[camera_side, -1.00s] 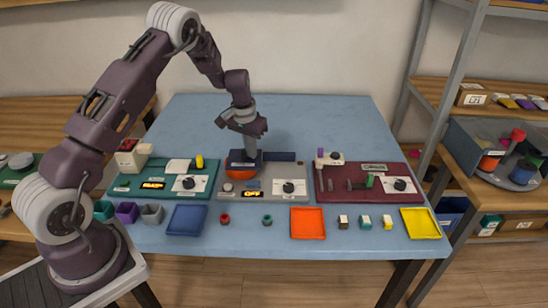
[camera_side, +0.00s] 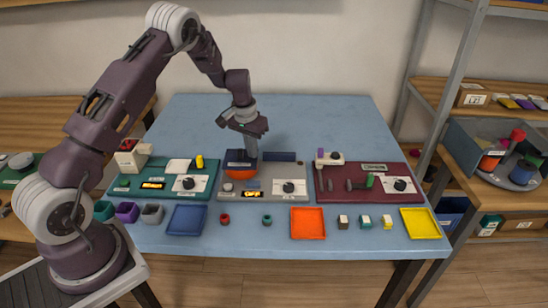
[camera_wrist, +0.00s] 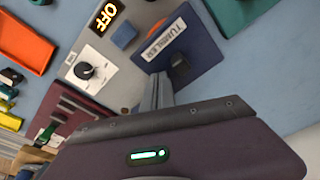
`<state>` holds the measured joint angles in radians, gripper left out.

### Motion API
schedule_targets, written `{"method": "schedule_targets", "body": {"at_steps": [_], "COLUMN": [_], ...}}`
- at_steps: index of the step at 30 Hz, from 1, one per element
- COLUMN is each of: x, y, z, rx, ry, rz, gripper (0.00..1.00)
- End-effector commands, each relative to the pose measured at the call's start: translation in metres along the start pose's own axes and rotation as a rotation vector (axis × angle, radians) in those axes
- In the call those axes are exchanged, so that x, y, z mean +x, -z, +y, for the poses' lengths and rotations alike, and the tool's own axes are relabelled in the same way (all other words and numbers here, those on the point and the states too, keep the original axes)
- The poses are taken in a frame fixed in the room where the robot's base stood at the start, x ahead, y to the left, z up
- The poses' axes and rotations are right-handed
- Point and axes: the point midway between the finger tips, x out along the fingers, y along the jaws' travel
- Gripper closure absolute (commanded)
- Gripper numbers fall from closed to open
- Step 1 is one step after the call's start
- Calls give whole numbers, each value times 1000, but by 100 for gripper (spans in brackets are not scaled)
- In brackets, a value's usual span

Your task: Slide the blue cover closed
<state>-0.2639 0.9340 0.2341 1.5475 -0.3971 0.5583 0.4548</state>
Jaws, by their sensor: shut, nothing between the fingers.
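The blue cover (camera_side: 237,155) is a dark navy plate at the back left of the grey panel (camera_side: 270,197). Part of an orange round piece (camera_side: 239,175) shows at its front edge. In the wrist view, the cover (camera_wrist: 203,52) carries a "TUMBLER" label and a small dark knob (camera_wrist: 180,66). My gripper (camera_side: 252,158) is shut and empty, pointing down at the cover's right side. In the wrist view, its fingertips (camera_wrist: 161,78) are close beside the knob; I cannot tell whether they touch it.
A green panel (camera_side: 125,188) is left, a maroon panel (camera_side: 335,193) right. Trays and small blocks line the front. The table's back is clear.

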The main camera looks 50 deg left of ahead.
Motion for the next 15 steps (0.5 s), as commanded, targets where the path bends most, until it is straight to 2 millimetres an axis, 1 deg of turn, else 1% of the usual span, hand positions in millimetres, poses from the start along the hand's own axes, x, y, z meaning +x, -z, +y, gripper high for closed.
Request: {"method": "schedule_targets", "body": {"at_steps": [15], "x": [-79], "y": [13], "z": [0], "rx": [1], "ry": [1], "rz": [5], "gripper": [100]}}
